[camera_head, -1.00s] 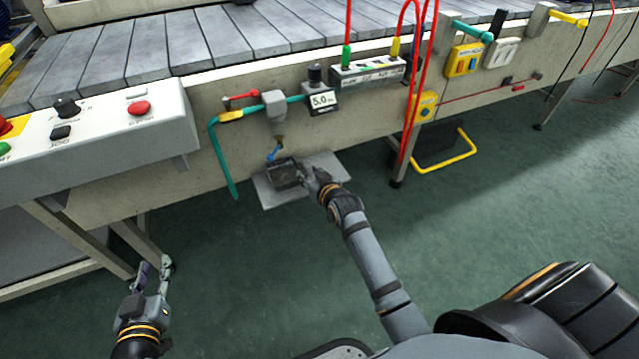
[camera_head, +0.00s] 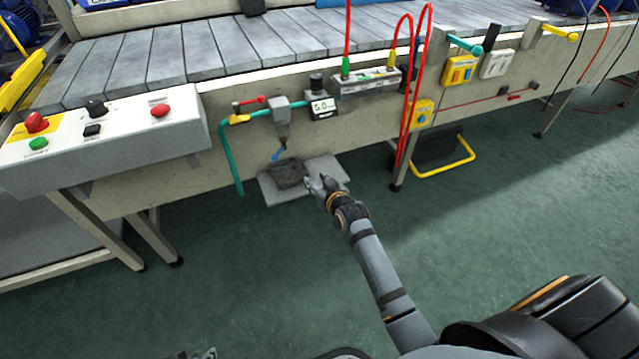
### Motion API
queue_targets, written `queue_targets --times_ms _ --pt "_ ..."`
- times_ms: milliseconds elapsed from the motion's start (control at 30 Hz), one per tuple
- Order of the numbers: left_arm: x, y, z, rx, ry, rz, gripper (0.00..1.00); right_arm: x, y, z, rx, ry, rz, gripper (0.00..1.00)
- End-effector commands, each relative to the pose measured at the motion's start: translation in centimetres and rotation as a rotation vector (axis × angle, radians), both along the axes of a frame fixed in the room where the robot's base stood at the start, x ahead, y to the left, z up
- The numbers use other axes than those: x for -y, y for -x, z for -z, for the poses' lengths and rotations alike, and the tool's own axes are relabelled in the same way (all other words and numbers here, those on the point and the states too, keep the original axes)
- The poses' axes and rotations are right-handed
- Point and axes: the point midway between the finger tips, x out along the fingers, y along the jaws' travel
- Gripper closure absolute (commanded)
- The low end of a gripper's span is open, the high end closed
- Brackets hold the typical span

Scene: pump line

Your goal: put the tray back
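The tray (camera_head: 290,174) is a small dark grey, shallow box. It sits on or just over a light grey plate (camera_head: 278,196) below the conveyor's side, under the grey filter unit with its blue-tipped drain. My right gripper (camera_head: 317,181) is at the tray's right side, over the plate. Its fingers look spread apart; whether they touch the tray is too small to tell. Only a sliver of my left gripper (camera_head: 207,353) shows at the bottom edge; its fingers cannot be read.
A control box (camera_head: 105,145) with red and green buttons juts out at the left. A teal pipe (camera_head: 229,160) hangs left of the tray. Red hoses (camera_head: 411,110) and a yellow-edged dark object (camera_head: 440,155) are at the right. The green floor in front is clear.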

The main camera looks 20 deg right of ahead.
Motion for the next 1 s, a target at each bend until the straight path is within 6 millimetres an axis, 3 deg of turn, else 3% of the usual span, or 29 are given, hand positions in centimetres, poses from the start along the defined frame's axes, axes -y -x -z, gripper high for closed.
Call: queue_targets --times_ms 300,367,467,600,733,833,900,1000 --pt "0.0 0.5 0.2 -0.022 -0.001 0.002 0.69 0.0 0.0 0.0 -0.001 0.0 0.0 0.63" --pt "0.0 0.4 0.2 -0.022 -0.001 0.002 0.69 0.0 0.8 0.7 -0.021 0.0 -0.001 0.63" --pt "0.0 0.4 0.2 -0.021 -0.001 0.002 0.69 0.0 5.4 4.2 -0.142 -0.008 -0.008 0.63" --pt "0.0 0.4 0.1 -0.021 -0.001 0.002 0.69 -0.3 17.0 10.0 -0.425 -0.027 -0.028 0.63" --pt "0.0 0.4 0.1 -0.021 -0.001 0.002 0.69 -0.9 26.5 12.2 -0.646 -0.044 -0.048 0.63" --pt "0.0 0.4 0.1 -0.021 -0.001 0.002 0.69 -1.1 30.6 12.5 -0.743 -0.051 -0.058 0.63" --pt "0.0 0.4 0.2 -0.021 -0.001 0.002 0.69 -1.2 31.8 12.6 -0.772 -0.054 -0.06 0.63" --pt "0.0 0.4 0.2 -0.022 -0.001 0.002 0.69 -1.2 32.1 12.6 -0.779 -0.054 -0.061 0.63"
